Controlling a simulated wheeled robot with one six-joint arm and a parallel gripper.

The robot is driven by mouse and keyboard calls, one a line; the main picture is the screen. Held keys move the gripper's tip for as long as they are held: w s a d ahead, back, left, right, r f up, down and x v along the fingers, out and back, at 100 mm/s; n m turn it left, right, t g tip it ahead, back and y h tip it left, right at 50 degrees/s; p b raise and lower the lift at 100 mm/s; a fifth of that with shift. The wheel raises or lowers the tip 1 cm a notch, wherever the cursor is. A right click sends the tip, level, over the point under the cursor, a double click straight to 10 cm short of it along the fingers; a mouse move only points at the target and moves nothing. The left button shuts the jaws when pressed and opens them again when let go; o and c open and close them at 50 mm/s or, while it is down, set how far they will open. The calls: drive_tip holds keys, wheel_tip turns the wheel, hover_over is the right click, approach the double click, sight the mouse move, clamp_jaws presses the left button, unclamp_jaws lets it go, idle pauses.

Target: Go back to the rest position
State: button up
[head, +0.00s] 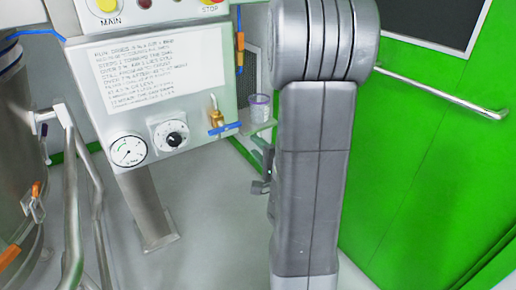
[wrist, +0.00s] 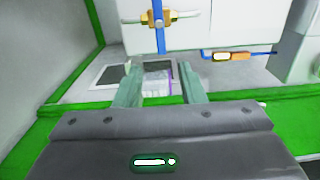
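My arm stands upright in the middle of the head view and hides much of what lies behind it. A small part of my gripper (head: 262,178) shows at the arm's left side, below the small shelf. In the wrist view my gripper (wrist: 159,72) has its two fingers apart with a gap between them. In the head view the cup (head: 260,108) stands on the small shelf (head: 262,128), apart from the gripper.
A control panel (head: 95,58) with a gauge (head: 128,150), a dial (head: 170,134) and a brass valve (head: 216,116) with a blue handle stands left of my arm. A steel vessel (head: 14,150) and rails are at the far left. A green door (head: 425,140) with a handrail is right.

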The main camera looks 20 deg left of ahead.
sight(233, 124)
drive_tip(key=shift+a, duration=0.1)
drive_tip(key=b+x, duration=0.2)
drive_tip(key=x, duration=1.1)
drive_tip(key=shift+w+a, duration=0.2)
drive_tip(key=shift+w, duration=0.1)
drive_tip(key=p+v, duration=0.2)
drive_tip(key=v, duration=1.2)
drive_tip(key=b+x, duration=0.2)
drive_tip(key=x, duration=1.2)
drive_tip(key=shift+a, duration=0.1)
drive_tip(key=shift+r+n+b, duration=0.2)
drive_tip(key=shift+r+n, duration=0.05)
drive_tip(key=shift+n, duration=0.75)
drive_tip(key=shift+r+n+b, duration=0.2)
drive_tip(key=shift+r+n, duration=0.05)
drive_tip(key=shift+n, duration=0.75)
